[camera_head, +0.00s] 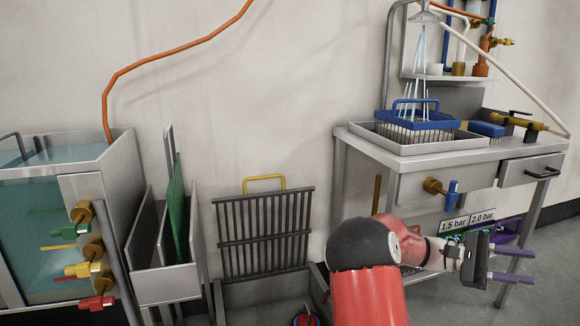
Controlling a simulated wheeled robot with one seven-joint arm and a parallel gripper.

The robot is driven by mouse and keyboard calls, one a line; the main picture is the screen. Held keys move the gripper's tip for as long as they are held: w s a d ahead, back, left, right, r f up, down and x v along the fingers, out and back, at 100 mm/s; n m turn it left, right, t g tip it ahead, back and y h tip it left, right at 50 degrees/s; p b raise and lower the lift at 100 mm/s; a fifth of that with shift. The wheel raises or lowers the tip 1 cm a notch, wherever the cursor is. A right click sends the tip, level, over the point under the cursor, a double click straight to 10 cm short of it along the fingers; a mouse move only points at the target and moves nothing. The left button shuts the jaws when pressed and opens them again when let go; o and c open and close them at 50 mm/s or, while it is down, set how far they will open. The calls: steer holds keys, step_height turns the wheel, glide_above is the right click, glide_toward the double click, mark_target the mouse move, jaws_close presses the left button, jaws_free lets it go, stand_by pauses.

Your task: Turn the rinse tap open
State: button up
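A tap with a brass body (434,186) and a blue lever handle (452,194) sits on the front of the rinse bench (400,190), below its top. The blue handle stands roughly upright. Light blue water streams fall from the shower head (425,17) into a blue-rimmed basket (413,125) in a metal tray. My gripper (526,265) is low at the right, below and to the right of the tap, apart from it. Its two purple fingers point right with a gap between them, and nothing shows between them.
A drawer (532,169) with a dark handle is right of the tap. A tank (35,215) with green, yellow and red taps stands at left. A dark rack (264,232) leans by the wall.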

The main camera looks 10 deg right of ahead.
steer(key=s+a+f+t+y+p, duration=0.1)
steer(key=s+a+f+t+y, duration=0.15)
steer(key=a+t, duration=0.35)
steer(key=s+a+f+t+y+p, duration=0.1)
steer(key=a+f+t+y, duration=0.1)
steer(key=a+t+y, duration=0.45)
steer(key=s+a+r+t+y+p, duration=0.1)
steer(key=a+t, duration=0.3)
steer(key=a, duration=0.9)
steer(key=s+a+r+t+y+p, duration=0.2)
steer(key=a+r+t+y, duration=0.1)
steer(key=a, duration=1.1)
steer(key=shift+s+a+r+t, duration=0.25)
steer(key=shift+r+t, duration=0.2)
steer(key=shift+t, duration=0.7)
